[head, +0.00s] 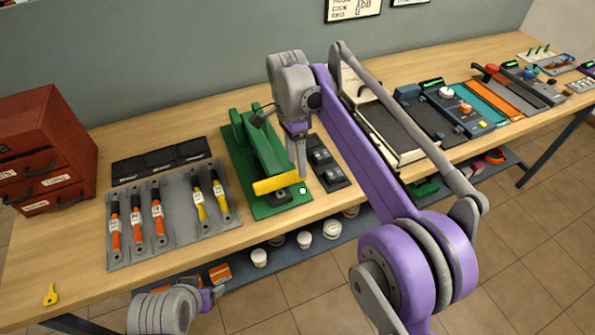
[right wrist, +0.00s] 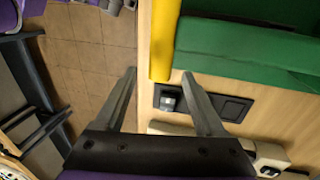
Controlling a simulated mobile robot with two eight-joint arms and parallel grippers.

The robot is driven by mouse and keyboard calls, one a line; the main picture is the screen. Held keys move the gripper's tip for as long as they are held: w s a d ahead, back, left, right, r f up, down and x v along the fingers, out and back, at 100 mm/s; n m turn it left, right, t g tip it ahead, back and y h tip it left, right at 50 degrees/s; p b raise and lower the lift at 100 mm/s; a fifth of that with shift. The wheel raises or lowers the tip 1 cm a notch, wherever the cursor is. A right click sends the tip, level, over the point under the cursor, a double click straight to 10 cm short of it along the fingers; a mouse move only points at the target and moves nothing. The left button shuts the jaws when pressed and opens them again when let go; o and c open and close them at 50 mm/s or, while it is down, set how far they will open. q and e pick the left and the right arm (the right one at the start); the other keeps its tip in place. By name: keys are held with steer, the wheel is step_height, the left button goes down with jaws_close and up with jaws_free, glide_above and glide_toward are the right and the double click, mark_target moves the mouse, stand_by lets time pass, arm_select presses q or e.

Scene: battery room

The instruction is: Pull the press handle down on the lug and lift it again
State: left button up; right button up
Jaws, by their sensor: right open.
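The green press (head: 258,150) stands on the bench with its yellow handle (head: 275,184) low at the front. In the right wrist view the yellow handle (right wrist: 164,40) is ahead of the gap between my fingertips, with the green press (right wrist: 240,45) to its right. My right gripper (head: 300,172) points down by the handle's right end. It is open and empty (right wrist: 159,73); I cannot tell whether a finger touches the handle. No lug can be made out in the press. My left gripper (head: 214,294) is low at the bench's front edge, its jaws unclear.
A grey mat (head: 180,238) left of the press holds several orange and yellow-handled tools. A dark switch tray (head: 328,165) stands close right of the press. A red drawer cabinet (head: 45,140) is at far left.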

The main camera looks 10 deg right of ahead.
steer(key=shift+s+d+f, duration=0.1)
steer(key=shift+s+f, duration=0.05)
steer(key=shift+f, duration=0.75)
steer(key=shift+s+d+f, duration=0.1)
steer(key=shift+s+f, duration=0.05)
steer(key=shift+f, duration=0.7)
steer(key=shift+a, duration=0.1)
jaws_close()
